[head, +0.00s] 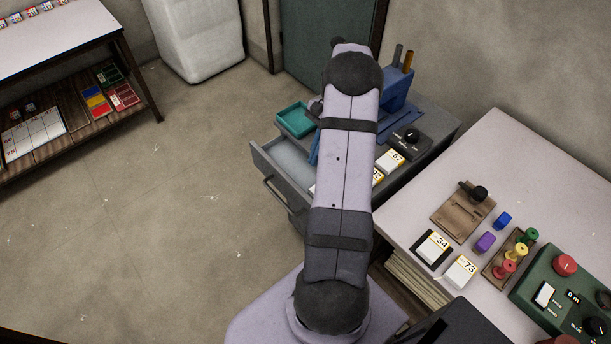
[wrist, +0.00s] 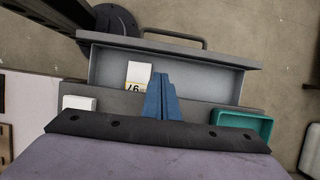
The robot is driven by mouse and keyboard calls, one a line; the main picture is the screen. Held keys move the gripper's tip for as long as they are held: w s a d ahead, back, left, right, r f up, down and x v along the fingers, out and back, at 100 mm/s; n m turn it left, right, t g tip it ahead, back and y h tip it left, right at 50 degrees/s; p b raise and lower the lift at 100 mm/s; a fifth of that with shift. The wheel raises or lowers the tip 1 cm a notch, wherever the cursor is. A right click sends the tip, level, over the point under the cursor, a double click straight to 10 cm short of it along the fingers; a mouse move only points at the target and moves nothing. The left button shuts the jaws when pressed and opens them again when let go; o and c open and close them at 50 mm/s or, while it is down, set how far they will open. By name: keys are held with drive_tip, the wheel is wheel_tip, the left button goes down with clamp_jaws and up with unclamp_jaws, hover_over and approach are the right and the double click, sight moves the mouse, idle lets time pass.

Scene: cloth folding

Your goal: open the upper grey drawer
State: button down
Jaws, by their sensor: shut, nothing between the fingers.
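The upper grey drawer (head: 259,158) stands pulled out from the grey cabinet (head: 432,112), left of my arm in the head view. Its dark bar handle (head: 281,196) is on the front. In the wrist view the open drawer (wrist: 205,75) shows its pale inside, with the handle (wrist: 175,37) on the far side. My gripper (wrist: 160,78) has its blue fingers together and empty, overlapping the drawer's inside in the picture. No finger is at the handle. In the head view my arm hides part of the drawer and most of the gripper.
A teal tray (head: 294,120) sits beside the drawer; it also shows in the wrist view (wrist: 245,124). A white-and-yellow card (wrist: 137,75) appears at the drawer's inside. A black knob box (head: 408,138) is on the cabinet. The floor (head: 190,200) before the drawer is clear.

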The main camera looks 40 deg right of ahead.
sight(305, 188)
drive_tip(key=shift+p+x, duration=1.35)
drive_tip(key=shift+x, duration=3.75)
drive_tip(key=shift+a, duration=0.1)
drive_tip(key=shift+s+a, duration=0.1)
drive_tip(key=shift+a, duration=1.05)
drive_tip(key=p+v, duration=0.5)
drive_tip(key=v, duration=0.5)
drive_tip(key=shift+p, duration=0.35)
drive_tip(key=shift+d, duration=0.15)
